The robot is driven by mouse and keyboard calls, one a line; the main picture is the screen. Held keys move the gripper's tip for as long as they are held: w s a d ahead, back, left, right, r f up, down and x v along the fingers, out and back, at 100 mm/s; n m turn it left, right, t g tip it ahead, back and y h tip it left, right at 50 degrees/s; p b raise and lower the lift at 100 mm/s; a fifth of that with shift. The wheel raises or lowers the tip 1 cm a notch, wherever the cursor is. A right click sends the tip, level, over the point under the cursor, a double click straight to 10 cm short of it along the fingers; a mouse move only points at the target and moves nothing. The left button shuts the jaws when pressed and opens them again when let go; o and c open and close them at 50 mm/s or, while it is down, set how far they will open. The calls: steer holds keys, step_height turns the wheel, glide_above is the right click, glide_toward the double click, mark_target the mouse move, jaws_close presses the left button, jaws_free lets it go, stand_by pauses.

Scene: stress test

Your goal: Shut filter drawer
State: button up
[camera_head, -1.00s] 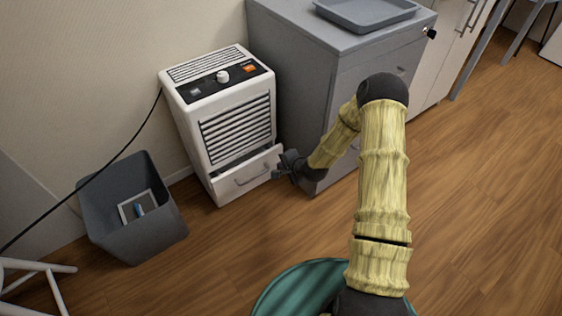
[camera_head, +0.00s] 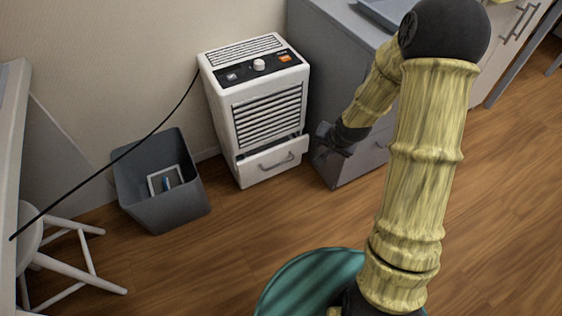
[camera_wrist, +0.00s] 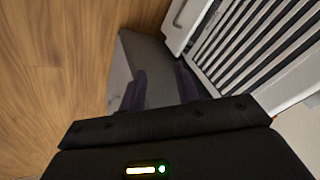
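The filter drawer (camera_head: 273,161) is the white front with a grey handle at the base of the white slatted appliance (camera_head: 262,78). It stands out a little from the body, with a dark gap above it. In the wrist view, the drawer (camera_wrist: 186,27) shows at the top, beside the slatted grille. My gripper (camera_head: 322,142) is just right of the drawer, in front of the grey cabinet. Its two dark fingers (camera_wrist: 161,88) are apart with nothing between them. I see no clear contact with the drawer.
A grey cabinet (camera_head: 325,70) with a tray (camera_head: 376,12) on top stands close on the right. A grey bin (camera_head: 165,200) stands left of the appliance, and a white stool (camera_head: 75,250) is farther left. A black cable (camera_head: 120,157) crosses the left side. Wooden floor in front is clear.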

steer(key=s+r+n+g+p, duration=0.1)
steer(key=s+r+n, duration=0.1)
steer(key=s+r, duration=0.6)
steer(key=s+d+r+n+g+h+p, duration=0.1)
steer(key=s+r+n+p, duration=0.1)
steer(key=s+r, duration=0.5)
steer(key=shift+s+d+r+n+g, duration=0.35)
steer(key=shift+s+n, duration=0.25)
steer(key=shift+s, duration=0.4)
